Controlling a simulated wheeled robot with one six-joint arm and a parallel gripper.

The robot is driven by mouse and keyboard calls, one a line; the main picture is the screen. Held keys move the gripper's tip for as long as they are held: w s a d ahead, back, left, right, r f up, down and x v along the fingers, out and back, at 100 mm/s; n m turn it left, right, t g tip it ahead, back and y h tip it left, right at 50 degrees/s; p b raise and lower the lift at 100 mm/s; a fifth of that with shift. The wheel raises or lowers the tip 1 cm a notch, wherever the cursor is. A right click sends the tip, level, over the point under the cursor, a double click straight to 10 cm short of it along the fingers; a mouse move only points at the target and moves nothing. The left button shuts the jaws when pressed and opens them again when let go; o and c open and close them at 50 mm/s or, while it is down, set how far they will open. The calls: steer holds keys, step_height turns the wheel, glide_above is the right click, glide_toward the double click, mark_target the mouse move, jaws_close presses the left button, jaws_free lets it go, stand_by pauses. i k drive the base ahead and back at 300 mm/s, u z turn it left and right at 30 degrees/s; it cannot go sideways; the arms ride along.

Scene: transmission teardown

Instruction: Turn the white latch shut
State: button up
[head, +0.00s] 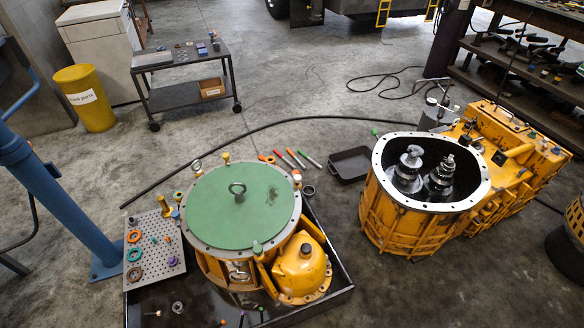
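I cannot make out a white latch in the head view. A pale, whitish cabinet (101,51) stands at the upper left, but no latch can be told on it. A yellow housing with a round green cover (215,222) and a ring on top stands in a dark tray at the lower middle. A second yellow housing (412,225), open at the top with metal gear shafts inside, stands to its right. My gripper is not in view.
A yellow bin (85,98) and a dark cart (185,95) stand at the upper left. A blue post (52,190) rises at the left. A black shallow tray (350,164) lies between the housings. Cables cross the floor.

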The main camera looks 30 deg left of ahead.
mark_target(297, 178)
steer(key=u, duration=0.6)
steer(key=i, duration=0.85)
steer(key=u, duration=0.75)
